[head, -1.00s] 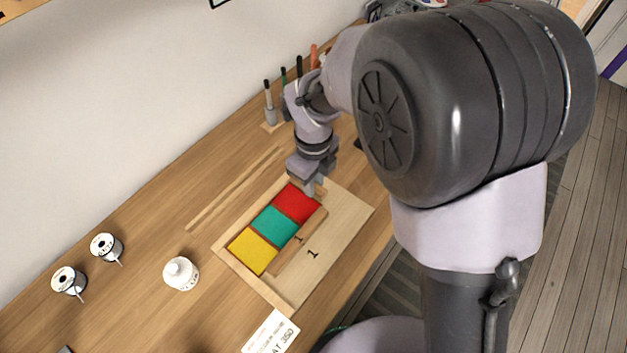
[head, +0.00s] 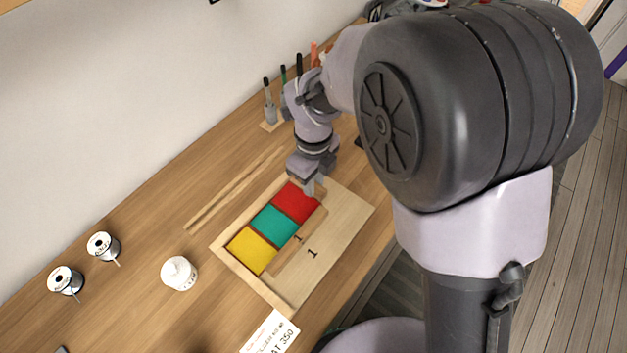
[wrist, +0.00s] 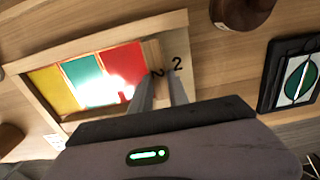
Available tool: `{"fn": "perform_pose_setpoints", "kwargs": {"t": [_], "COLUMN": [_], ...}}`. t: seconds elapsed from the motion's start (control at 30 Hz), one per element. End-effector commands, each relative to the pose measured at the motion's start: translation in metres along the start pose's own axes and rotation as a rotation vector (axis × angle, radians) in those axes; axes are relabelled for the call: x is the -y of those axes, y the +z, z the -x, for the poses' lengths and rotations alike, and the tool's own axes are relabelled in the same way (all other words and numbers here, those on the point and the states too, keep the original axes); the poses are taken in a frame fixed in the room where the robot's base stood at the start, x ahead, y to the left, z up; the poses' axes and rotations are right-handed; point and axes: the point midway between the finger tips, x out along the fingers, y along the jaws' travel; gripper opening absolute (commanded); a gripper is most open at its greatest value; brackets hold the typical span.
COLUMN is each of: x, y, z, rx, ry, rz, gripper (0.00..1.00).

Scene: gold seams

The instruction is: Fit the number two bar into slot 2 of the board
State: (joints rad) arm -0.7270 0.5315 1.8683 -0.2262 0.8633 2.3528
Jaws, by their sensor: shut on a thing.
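The number two bar (wrist: 151,55) is a pale wooden strip with a black 2 on it. In the wrist view it lies along the outer edge of the red tile (wrist: 124,68), beside the 2 printed on the board (head: 340,212). My gripper (wrist: 164,82) is shut on the bar near its numbered end. I cannot tell whether the bar is fully seated in slot 2 or slightly above it. In the head view my gripper (head: 311,188) is at the far end of the board, by the red tile, and hides the bar.
Teal (head: 275,223) and yellow (head: 251,250) tiles continue the row. A number one bar (head: 298,242) runs along their near side. Thin wooden strips (head: 235,188) lie behind the board. A white pot (head: 179,274), two spools (head: 103,245) and a tool rack (head: 271,125) stand around.

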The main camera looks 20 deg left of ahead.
Motion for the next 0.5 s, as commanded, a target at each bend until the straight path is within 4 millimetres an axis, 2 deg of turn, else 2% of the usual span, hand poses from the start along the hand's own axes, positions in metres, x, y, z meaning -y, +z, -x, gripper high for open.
{"fn": "perform_pose_setpoints", "kwargs": {"t": [0.2, 0.23, 0.33, 0.5], "x": [0.0, 0.0, 0.0, 0.0], "y": [0.0, 0.0, 0.0, 0.0], "z": [0.0004, 0.0004, 0.0004, 0.0003], "rx": [0.0, 0.0, 0.0, 0.0], "ry": [0.0, 0.0, 0.0, 0.0], "rz": [0.0, 0.0, 0.0, 0.0], "gripper": [0.0, 0.27, 0.46, 0.46]}}
